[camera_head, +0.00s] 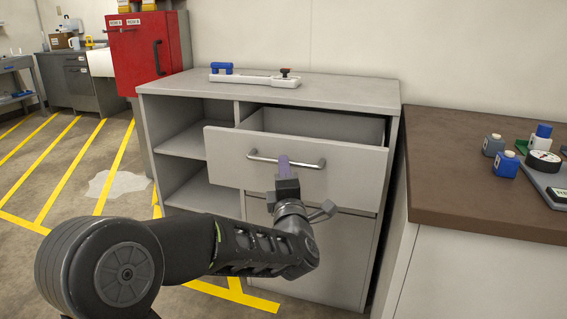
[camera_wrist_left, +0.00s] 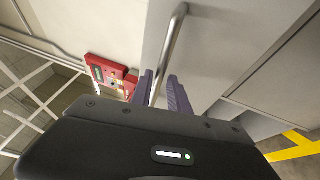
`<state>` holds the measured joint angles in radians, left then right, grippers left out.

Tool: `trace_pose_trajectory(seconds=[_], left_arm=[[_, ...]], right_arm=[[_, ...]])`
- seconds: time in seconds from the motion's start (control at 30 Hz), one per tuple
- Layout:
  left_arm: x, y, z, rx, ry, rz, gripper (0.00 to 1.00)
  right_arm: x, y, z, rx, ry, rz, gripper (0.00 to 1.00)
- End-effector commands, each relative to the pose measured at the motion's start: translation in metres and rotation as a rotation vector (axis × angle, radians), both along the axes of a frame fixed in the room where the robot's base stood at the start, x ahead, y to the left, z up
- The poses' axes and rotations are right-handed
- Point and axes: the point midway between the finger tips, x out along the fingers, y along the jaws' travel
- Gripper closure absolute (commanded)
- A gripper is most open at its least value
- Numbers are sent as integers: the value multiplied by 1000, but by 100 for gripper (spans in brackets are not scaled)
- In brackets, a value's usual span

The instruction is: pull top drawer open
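The top drawer (camera_head: 225,160) of the grey cabinet is pulled partway out, with its front standing clear of the cabinet and a dark gap behind its top edge. Its metal bar handle (camera_head: 310,165) runs across the front. My left gripper (camera_head: 284,162) is at the middle of this handle, with a purple fingertip in front of the drawer face. In the left wrist view the handle (camera_wrist_left: 174,38) passes between the two purple fingers of my left gripper (camera_wrist_left: 161,85), which sit close on either side of it. My right gripper is not in view.
The cabinet top (camera_head: 345,92) carries a white tray-like bar (camera_head: 250,80) with a blue piece. Open shelves (camera_head: 205,140) are left of the drawer, and a lower door (camera_head: 320,245) is below. A brown counter (camera_head: 455,190) with small bottles stands at right. A red cabinet (camera_head: 140,55) is behind left.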

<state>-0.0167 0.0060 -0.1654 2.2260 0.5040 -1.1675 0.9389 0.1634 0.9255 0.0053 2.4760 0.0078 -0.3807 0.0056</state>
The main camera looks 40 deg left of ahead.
Motion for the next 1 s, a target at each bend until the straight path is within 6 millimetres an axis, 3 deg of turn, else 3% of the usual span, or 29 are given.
trace_pose_trajectory(seconds=[0.3, 1.0], left_arm=[[-31, -29, -7, 0, -1, -2, 79], [-32, -31, -10, 22, 32, -1, 79]], right_arm=[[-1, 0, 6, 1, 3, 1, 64], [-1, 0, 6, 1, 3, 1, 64]])
